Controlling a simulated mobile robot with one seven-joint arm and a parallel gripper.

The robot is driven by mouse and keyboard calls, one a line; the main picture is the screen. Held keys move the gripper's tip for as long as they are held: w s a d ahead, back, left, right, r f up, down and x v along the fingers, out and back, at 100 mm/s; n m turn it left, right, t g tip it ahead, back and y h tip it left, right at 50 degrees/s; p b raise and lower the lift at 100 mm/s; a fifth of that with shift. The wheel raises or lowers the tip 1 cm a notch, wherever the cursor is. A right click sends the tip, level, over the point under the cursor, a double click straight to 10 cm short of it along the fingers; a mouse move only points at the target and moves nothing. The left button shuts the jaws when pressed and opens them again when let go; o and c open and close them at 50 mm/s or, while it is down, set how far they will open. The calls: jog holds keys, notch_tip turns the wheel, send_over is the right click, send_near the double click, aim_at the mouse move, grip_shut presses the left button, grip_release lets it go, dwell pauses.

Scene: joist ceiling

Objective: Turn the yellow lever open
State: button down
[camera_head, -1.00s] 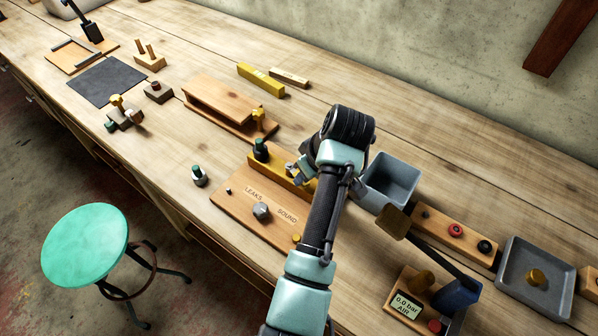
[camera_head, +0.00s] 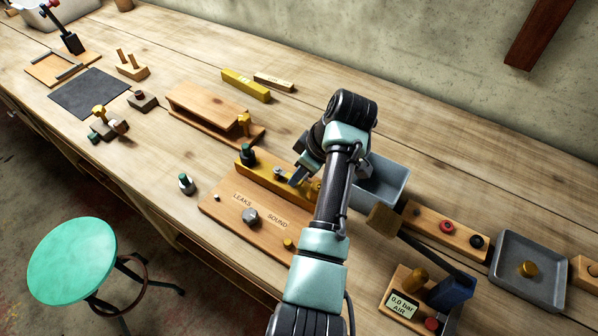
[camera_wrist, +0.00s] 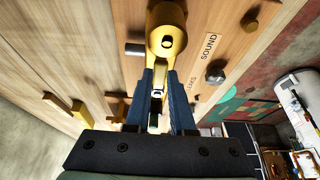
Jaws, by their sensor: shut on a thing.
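In the wrist view the yellow lever (camera_wrist: 167,38), a rounded yellow piece with a dark round spot, lies at the fingertips. My gripper (camera_wrist: 165,78) has its two dark blue fingers on either side of its near end and is shut on it. In the head view my gripper (camera_head: 297,179) is over the right part of a yellow block (camera_head: 252,166) on a wooden board (camera_head: 222,204) marked LEAKS and SOUND. My arm hides much of the lever there.
A green-topped fitting (camera_head: 186,184) stands left of the board. A grey bin (camera_head: 388,190) is right of my arm, with a wooden button strip (camera_head: 425,222), a grey tray (camera_head: 537,292) and an air gauge block (camera_head: 405,304) farther right.

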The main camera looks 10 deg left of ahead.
jog(key=c, duration=0.8)
grip_release()
jog(key=shift+o, duration=0.2)
jog(key=shift+r, duration=0.1)
jog(key=p+v, duration=0.3)
jog(key=v, duration=1)
